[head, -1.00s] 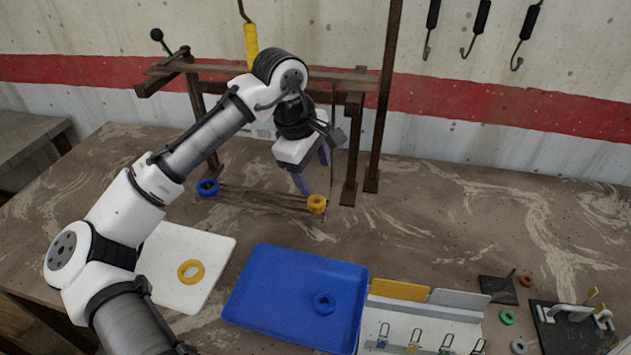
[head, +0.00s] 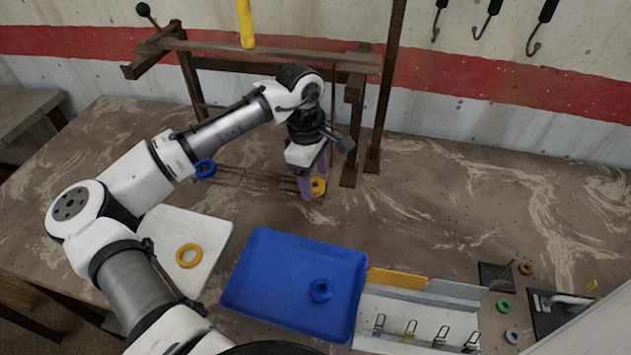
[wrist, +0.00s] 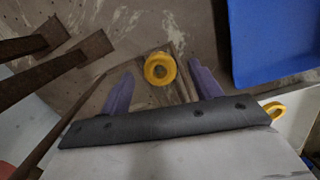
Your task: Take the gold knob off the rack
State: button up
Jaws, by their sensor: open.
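The gold knob (head: 318,188) is a ring-like yellow piece at the right end of the low rack rail (head: 255,181) on the table. My gripper (head: 313,184) is over this end, pointing down, with its purple fingers apart. One finger partly hides the knob in the head view. In the wrist view the knob (wrist: 160,68) shows between the fingertips of my gripper (wrist: 160,74), with a gap on both sides. Its round top faces the camera. I cannot tell how far the tips are above it. A blue knob (head: 205,169) is at the rail's left end.
A blue tray (head: 265,290) with a blue ring (head: 320,290) lies in front. A white board (head: 212,225) with a yellow ring (head: 189,255) is left of it. A dark metal frame (head: 354,120) stands behind my gripper.

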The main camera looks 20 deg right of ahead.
jog(key=shift+f, duration=0.5)
jog(key=c, duration=1.1)
jog(key=shift+r, duration=0.1)
